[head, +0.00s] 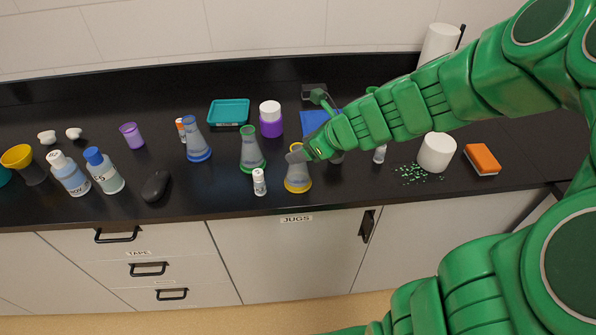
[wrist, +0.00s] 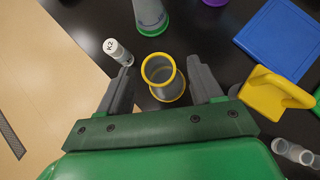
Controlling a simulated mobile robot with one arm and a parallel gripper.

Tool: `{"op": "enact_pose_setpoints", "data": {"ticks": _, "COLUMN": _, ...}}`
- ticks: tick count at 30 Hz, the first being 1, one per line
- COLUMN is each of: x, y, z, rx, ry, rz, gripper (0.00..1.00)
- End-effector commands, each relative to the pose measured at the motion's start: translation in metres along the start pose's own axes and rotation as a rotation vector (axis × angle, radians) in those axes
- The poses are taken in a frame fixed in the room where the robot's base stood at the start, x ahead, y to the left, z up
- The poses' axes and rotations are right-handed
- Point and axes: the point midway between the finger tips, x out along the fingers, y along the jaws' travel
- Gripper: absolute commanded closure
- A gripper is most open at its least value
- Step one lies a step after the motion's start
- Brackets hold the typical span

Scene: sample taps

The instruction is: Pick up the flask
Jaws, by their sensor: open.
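Three conical flasks stand upright on the black counter in the head view: one with blue trim (head: 197,145), one with green trim (head: 251,155) and one with yellow trim (head: 298,181). My gripper (head: 299,154) is at the yellow-trimmed flask's neck and partly covers it. In the wrist view my gripper (wrist: 160,69) is open. The yellow-trimmed flask (wrist: 166,85) stands between the two fingers, with a gap visible on each side. The green-trimmed flask (wrist: 149,14) is just beyond it.
A small white bottle (head: 259,182) marked K2 (wrist: 118,51) stands close to my left finger. A yellow object (wrist: 262,97) is near my right finger, beside a blue mat (wrist: 285,38). The counter (head: 225,198) ends just in front of the flask.

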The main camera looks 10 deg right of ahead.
Motion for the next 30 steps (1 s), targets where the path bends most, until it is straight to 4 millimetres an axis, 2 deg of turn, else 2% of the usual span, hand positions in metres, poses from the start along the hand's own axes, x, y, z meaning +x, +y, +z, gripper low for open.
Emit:
{"op": "enact_pose_setpoints", "data": {"ticks": 6, "x": 0.020, "y": 0.001, "z": 0.000, "rx": 0.002, "ry": 0.000, "rz": 0.004, "gripper": 0.35}}
{"op": "enact_pose_setpoints", "data": {"ticks": 17, "x": 0.024, "y": 0.000, "z": 0.000, "rx": 0.000, "ry": 0.001, "rz": 0.001, "gripper": 0.35}}
{"op": "enact_pose_setpoints", "data": {"ticks": 30, "x": 0.024, "y": 0.001, "z": 0.000, "rx": 0.000, "ry": 0.001, "rz": 0.002, "gripper": 1.00}}
